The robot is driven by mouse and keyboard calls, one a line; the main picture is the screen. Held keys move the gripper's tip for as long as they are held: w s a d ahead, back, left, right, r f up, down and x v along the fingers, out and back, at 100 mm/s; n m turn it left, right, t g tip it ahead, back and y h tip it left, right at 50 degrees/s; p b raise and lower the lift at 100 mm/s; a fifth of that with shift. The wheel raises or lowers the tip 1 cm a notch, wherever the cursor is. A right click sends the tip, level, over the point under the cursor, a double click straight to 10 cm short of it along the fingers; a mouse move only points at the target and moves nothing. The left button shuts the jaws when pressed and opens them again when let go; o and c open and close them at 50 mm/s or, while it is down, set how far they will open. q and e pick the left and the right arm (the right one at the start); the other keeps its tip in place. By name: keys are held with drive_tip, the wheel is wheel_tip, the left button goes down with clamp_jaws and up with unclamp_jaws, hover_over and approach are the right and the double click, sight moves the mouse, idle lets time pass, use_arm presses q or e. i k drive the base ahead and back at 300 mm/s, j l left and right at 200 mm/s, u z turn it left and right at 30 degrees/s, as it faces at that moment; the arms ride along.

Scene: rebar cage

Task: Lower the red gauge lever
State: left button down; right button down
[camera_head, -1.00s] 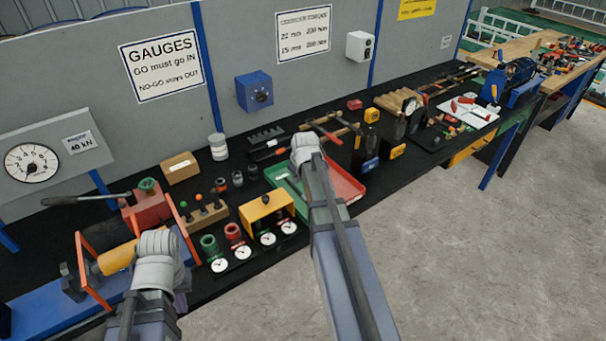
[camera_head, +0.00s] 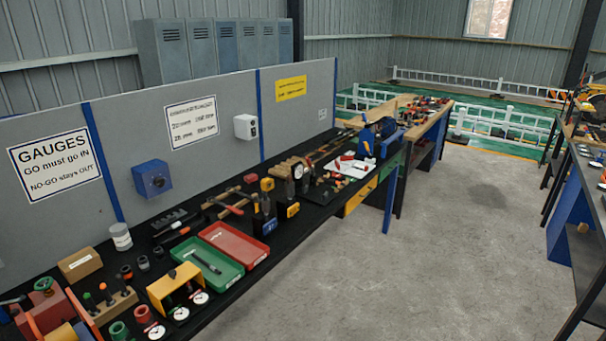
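Several small round white dial gauges stand on the black bench top at the lower left, in front of a yellow block (camera_head: 174,289). One dial (camera_head: 200,298) is right of another dial (camera_head: 180,313), and a third dial (camera_head: 156,332) is near the bottom edge. Small coloured parts show above the dials, but they are too small to tell which is the red lever or how it stands. A red ring-shaped piece (camera_head: 143,313) stands beside them, behind the third dial. Neither of my grippers is in view.
A red tray (camera_head: 233,240) and a green tray (camera_head: 226,279) lie right of the yellow block. A wooden box (camera_head: 80,264) and a pale can (camera_head: 121,237) stand behind. Bare concrete floor (camera_head: 430,240) is open between this bench and another bench (camera_head: 596,200) at right.

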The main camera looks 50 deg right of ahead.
sight(308, 161)
drive_tip(key=i+l, duration=0.1)
drive_tip(key=l, duration=0.45)
drive_tip(key=i+l, duration=0.1)
drive_tip(key=l, duration=0.45)
drive_tip(key=i+l, duration=0.1)
drive_tip(key=l, duration=0.45)
drive_tip(key=i+l, duration=0.1)
drive_tip(key=l, duration=0.45)
drive_tip(key=i+l, duration=0.1)
drive_tip(key=l, duration=0.45)
drive_tip(key=i+l, duration=0.1)
drive_tip(key=l, duration=0.45)
drive_tip(key=i+l, duration=0.1)
drive_tip(key=l, duration=0.45)
